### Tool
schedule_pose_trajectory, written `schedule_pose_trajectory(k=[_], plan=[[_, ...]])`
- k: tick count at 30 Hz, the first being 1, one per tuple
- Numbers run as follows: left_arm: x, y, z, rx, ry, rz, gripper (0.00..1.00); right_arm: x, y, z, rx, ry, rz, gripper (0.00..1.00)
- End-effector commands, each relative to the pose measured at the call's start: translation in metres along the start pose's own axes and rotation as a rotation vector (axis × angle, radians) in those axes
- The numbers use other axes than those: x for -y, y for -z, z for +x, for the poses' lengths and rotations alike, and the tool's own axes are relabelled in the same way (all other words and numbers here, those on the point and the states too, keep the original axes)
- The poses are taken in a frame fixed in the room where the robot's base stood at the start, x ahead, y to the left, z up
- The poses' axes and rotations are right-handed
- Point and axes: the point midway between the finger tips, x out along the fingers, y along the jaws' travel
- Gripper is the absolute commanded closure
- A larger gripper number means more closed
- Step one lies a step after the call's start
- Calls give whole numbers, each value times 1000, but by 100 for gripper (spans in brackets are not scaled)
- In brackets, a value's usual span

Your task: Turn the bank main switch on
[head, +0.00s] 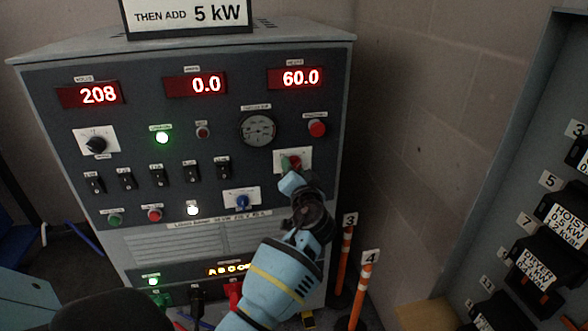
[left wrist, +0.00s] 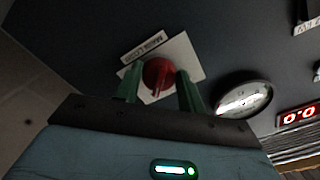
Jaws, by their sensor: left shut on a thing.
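The main switch is a red rotary knob (head: 296,161) on a white square plate (head: 306,155), at the right side of the dark control panel. It also shows in the left wrist view as a red knob (left wrist: 158,76) on its tilted-looking white plate (left wrist: 180,48) with a label beside it. My left gripper (head: 290,164) is at the knob, with its green fingers on either side, shut on it. The fingers and wrist hide part of the knob in the head view, so its exact angle is hard to tell. My right gripper is not in view.
The panel has red displays (head: 195,84) reading 208, 0.0 and 60.0, a round gauge (head: 257,129), a red button (head: 317,128) and a blue knob (head: 241,200) close by. Orange posts (head: 345,255) stand right of the cabinet. A rack with black boxes (head: 535,267) stands far right.

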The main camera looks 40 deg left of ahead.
Motion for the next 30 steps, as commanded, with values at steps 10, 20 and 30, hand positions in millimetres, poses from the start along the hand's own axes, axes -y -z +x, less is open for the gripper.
schedule_pose_trajectory(k=[10, 20, 30], plan=[[0, -1, 0, 1, 0, 24, 84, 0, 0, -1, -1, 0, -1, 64], [0, -1, 0, 1, 0, 23, 44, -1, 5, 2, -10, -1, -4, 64], [-1, 0, -2, 0, -1, 21, 40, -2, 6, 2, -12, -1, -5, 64]])
